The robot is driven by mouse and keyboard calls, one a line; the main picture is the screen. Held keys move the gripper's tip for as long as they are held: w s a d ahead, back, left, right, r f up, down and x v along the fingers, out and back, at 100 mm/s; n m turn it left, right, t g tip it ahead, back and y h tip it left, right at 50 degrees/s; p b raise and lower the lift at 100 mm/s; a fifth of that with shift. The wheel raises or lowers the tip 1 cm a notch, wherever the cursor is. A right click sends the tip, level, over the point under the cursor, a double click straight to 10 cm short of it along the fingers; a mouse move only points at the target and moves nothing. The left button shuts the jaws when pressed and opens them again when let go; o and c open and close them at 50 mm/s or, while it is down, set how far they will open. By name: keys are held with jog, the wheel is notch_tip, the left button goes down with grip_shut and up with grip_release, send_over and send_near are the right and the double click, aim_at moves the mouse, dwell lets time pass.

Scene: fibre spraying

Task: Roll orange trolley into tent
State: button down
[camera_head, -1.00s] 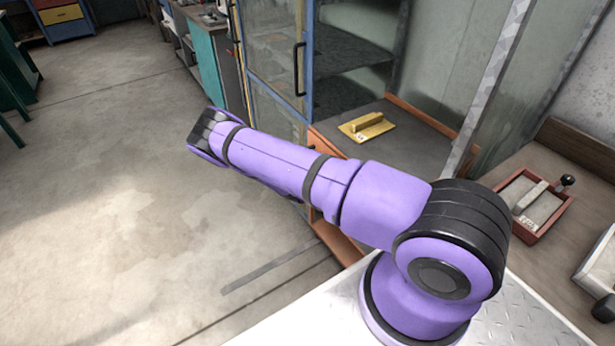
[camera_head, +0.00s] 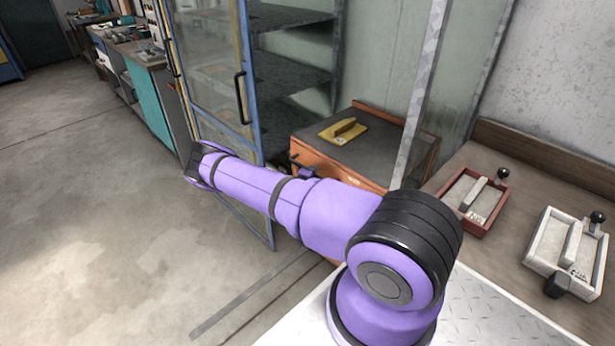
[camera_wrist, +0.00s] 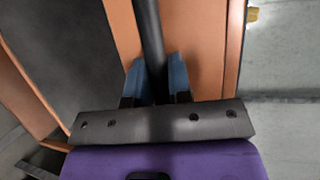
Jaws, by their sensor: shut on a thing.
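The orange trolley (camera_head: 372,161) has a dark top and stands behind my arm in the head view. A yellow handled tool (camera_head: 343,131) lies on it. In the wrist view, my gripper (camera_wrist: 157,78) has its blue fingers on either side of a dark bar (camera_wrist: 149,30), shut on it, in front of the trolley's orange panel (camera_wrist: 207,45).
A blue-framed glass door (camera_head: 212,65) stands left of the trolley, with dark shelves (camera_head: 290,75) behind it. A bench on the right holds a red tray (camera_head: 463,207) and a white tray (camera_head: 540,262). The concrete floor (camera_head: 110,230) at left is clear.

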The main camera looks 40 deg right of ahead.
dwell(0.3)
jog(key=c, duration=1.1)
grip_release()
jog(key=v, duration=1)
jog(key=shift+s+a+r, duration=0.1)
jog(key=shift+s+a, duration=0.05)
jog(key=shift+a, duration=0.2)
